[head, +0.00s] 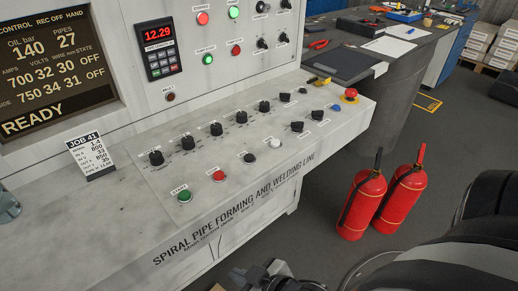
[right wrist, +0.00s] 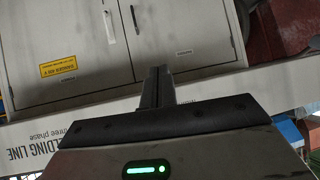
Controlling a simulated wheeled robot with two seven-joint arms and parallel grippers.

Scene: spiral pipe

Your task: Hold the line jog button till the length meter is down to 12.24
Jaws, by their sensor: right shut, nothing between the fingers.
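The length meter (head: 159,33) is a black box on the upright panel with red digits reading 12.29. The sloping desk (head: 130,225) carries a row of push buttons: green (head: 185,196), red (head: 219,175), black (head: 249,158) and white (head: 275,143). Their small labels are too blurred for me to tell which is line jog. My right gripper (head: 243,274) is low at the bottom of the head view, in front of the desk and apart from the buttons. In the right wrist view its fingers (right wrist: 157,75) are shut and empty, before grey cabinet doors (right wrist: 70,45). My left gripper is out of view.
Black knobs (head: 215,129) stand behind the buttons, with a red mushroom button (head: 350,94) at the desk's right end. A job card (head: 90,155) stands at left. Two red extinguishers (head: 362,205) are on the floor at right. A display (head: 50,70) reads READY.

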